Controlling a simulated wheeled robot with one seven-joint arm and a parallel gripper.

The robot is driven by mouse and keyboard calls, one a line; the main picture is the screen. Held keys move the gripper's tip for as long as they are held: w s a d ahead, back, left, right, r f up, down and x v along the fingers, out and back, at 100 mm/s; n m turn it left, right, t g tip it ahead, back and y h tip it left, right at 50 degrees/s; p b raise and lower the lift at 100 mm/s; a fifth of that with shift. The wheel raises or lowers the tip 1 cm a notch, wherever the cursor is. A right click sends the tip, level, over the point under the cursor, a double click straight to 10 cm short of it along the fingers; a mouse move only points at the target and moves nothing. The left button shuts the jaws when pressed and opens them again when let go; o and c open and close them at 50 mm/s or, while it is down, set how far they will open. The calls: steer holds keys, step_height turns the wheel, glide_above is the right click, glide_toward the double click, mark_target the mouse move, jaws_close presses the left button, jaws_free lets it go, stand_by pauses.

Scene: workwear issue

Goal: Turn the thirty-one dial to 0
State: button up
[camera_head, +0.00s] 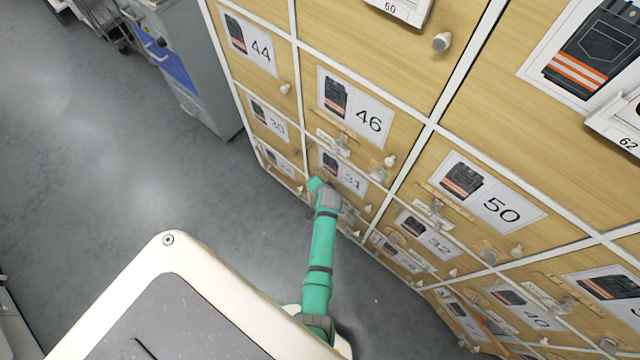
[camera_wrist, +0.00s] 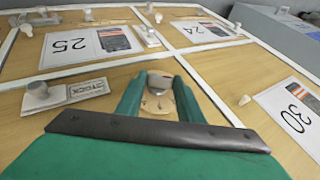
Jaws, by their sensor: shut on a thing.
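The door labelled 31 (camera_head: 343,172) is a wooden locker door in the head view. My green arm reaches it, and my gripper lies mostly hidden behind the arm at the door's lower left. In the wrist view my gripper (camera_wrist: 160,88) has its two green fingers shut on the pale knob of a dial (camera_wrist: 160,79), one finger on each side. A light marked scale (camera_wrist: 157,105) shows between the fingers. I cannot read the dial's setting.
Doors labelled 46 (camera_head: 368,120), 30 (camera_head: 277,124) and 32 (camera_head: 438,245) surround door 31, with projecting knobs and small fittings. The wrist view shows labels 25 (camera_wrist: 68,46) and 24 (camera_wrist: 192,30) upside down. Grey floor (camera_head: 110,170) is clear at left.

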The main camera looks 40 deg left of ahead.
steer(key=shift+w+r, duration=0.1)
steer(key=h, duration=0.2)
steer(key=a+h, duration=0.1)
steer(key=h, duration=0.1)
steer(key=shift+w+r+n+g, duration=0.1)
steer(key=shift+r+n+g, duration=0.1)
steer(key=shift+n+g, duration=0.15)
steer(key=h, duration=0.2)
steer(key=shift+w+a+n+h, duration=0.1)
steer(key=shift+a+n+h, duration=0.2)
steer(key=shift+a+n, duration=0.05)
steer(key=shift+h, duration=0.5)
steer(key=o, duration=1.1)
steer(key=shift+s+f, duration=0.1)
steer(key=shift+s, duration=0.1)
steer(key=shift+c, duration=0.2)
